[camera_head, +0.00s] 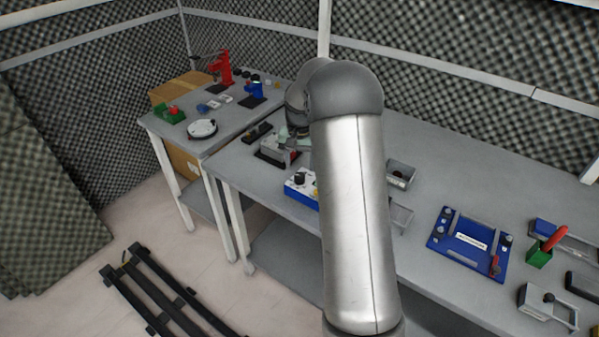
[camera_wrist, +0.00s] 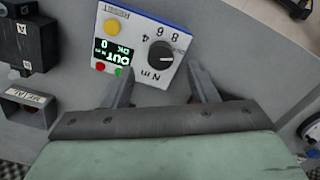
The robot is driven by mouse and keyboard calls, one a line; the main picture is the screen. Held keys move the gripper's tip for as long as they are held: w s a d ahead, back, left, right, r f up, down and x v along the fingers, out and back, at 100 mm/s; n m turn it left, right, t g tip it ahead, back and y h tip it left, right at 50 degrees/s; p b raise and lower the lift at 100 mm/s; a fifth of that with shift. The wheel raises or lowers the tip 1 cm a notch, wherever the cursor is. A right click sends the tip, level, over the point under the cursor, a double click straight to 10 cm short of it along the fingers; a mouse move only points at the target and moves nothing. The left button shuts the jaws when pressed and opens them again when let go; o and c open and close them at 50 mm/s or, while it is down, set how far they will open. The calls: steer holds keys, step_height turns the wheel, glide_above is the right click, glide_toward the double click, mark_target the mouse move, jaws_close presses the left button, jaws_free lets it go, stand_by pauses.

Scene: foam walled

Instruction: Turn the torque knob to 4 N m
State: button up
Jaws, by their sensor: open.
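The torque knob (camera_wrist: 160,54) is round and black, on a white-faced box (camera_wrist: 134,75) with blue sides. The numerals 4, 6 and 8 and "N m" are printed around it and appear turned over in the wrist view. A pale mark shows on the knob's right side, away from the 4; its exact reading is too small to tell. In the head view the box (camera_head: 296,190) is partly hidden by my arm.
A yellow button (camera_wrist: 112,26), a red one (camera_wrist: 100,67) and a green one (camera_wrist: 118,71) flank the display. A dark block and a grey bracket (camera_wrist: 27,105) stand left of the box. A blue fixture (camera_head: 468,258) lies further right on the bench.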

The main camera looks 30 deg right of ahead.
mark_target(300, 175)
steer(key=shift+f, duration=2.35)
steer(key=c, duration=1)
